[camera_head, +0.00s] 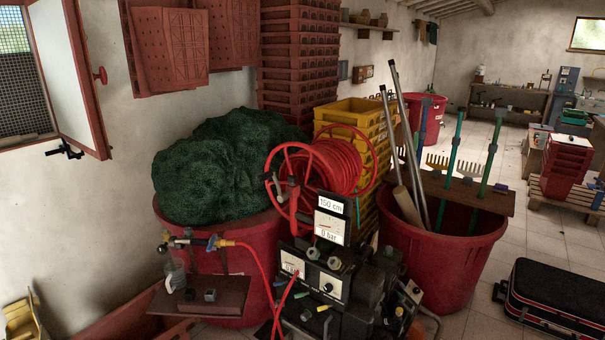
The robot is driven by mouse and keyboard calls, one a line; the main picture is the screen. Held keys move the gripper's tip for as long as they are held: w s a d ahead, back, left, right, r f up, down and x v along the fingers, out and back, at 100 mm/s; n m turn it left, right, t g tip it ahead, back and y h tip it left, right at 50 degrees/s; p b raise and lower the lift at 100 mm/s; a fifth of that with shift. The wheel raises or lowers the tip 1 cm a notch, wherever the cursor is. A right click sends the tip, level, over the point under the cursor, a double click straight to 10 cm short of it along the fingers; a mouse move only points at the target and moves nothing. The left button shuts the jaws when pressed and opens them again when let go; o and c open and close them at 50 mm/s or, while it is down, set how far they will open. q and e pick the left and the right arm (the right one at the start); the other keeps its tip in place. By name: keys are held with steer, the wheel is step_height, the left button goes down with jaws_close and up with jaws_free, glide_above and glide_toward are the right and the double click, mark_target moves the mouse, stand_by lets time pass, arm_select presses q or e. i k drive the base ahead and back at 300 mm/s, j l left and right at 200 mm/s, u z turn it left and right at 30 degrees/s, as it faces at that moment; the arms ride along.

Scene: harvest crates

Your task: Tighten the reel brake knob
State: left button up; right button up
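A red hose reel (335,165) stands in the middle of the camera_head view, wound with red hose. Its red spoked wheel (277,183) faces me on the left side. A small dark part (293,182) sits near the wheel's hub; I cannot tell whether it is the brake knob. Below the reel is a dark machine with a dial panel (330,222) reading "150 cm" and "0 bar". Lower on it are a second gauge panel (325,282) and several small knobs. Neither gripper can be made out in this view.
A red tub (235,262) holding a dark green net (215,165) stands left of the reel. A small shelf (200,295) with fittings is in front of it. Another red tub (445,262) with long-handled tools stands right. A black case (558,300) lies on the floor at right.

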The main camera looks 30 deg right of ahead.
mark_target(291, 179)
steer(key=i+l+z, duration=0.2)
steer(key=i, duration=0.4)
steer(key=i+l+z, duration=0.25)
steer(key=i, duration=0.4)
steer(key=j, duration=0.1)
